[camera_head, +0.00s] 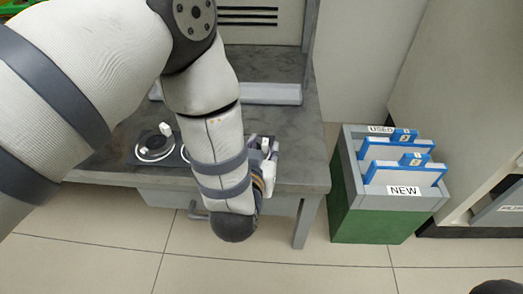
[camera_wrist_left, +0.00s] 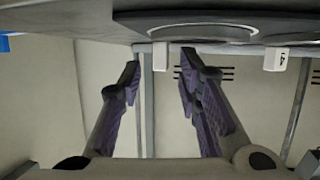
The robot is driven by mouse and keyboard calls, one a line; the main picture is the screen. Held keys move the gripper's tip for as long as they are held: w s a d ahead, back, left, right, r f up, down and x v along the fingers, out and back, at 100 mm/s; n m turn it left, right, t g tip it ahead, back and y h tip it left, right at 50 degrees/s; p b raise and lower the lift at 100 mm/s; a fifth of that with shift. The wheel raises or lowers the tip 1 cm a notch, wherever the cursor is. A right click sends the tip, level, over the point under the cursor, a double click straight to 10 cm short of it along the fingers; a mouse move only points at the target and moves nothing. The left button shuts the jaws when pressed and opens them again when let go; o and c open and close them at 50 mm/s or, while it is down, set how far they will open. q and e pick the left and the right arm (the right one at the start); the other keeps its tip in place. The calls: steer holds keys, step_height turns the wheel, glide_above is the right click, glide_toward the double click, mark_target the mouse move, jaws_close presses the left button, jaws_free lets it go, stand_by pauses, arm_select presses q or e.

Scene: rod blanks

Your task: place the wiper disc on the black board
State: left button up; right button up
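The black board (camera_head: 130,158) lies on the grey table, partly hidden behind my left arm. A white ring (camera_head: 154,150) and small white blocks (camera_head: 165,129) show on it. My left gripper (camera_head: 267,152) is over the table's right front part, mostly hidden by my forearm. In the left wrist view its two fingers (camera_wrist_left: 160,68) are spread with nothing held between them. A ringed disc shape (camera_wrist_left: 202,32) and white blocks (camera_wrist_left: 276,60) show beyond the fingertips, at the top. I cannot tell which round piece is the wiper disc.
The grey table (camera_head: 300,165) has a bare right part. A green and grey bin (camera_head: 370,222) labelled USED and NEW stands right of it, holding blue-edged white panels (camera_head: 405,172). A light ledge (camera_head: 270,94) runs along the table's back. The front floor is clear.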

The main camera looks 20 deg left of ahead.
arm_select(q)
steer(key=p+v, duration=0.4)
steer(key=v, duration=0.7)
steer(key=s+a+f+m+g+h, duration=0.1)
steer(key=s+a+f+g, duration=0.1)
steer(key=s+f+g, duration=0.5)
steer(key=s+a+f+g, duration=0.2)
steer(key=s+f, duration=0.7)
steer(key=s, duration=0.4)
steer(key=s+a+r+g, duration=0.2)
steer(key=s+g, duration=0.4)
steer(key=s, duration=1.1)
steer(key=s+a+r+g+h, duration=0.1)
steer(key=s+g, duration=0.5)
steer(key=s, duration=1.1)
steer(key=shift+a+r+g, duration=0.4)
steer(key=shift+a+r, duration=0.1)
steer(key=shift+a, duration=0.3)
arm_select(e)
steer(key=r, duration=0.1)
steer(key=w+r, duration=0.1)
steer(key=r, duration=0.1)
steer(key=shift+w+d+r+t, duration=0.1)
steer(key=shift+r+t, duration=0.1)
steer(key=shift+t, duration=0.1)
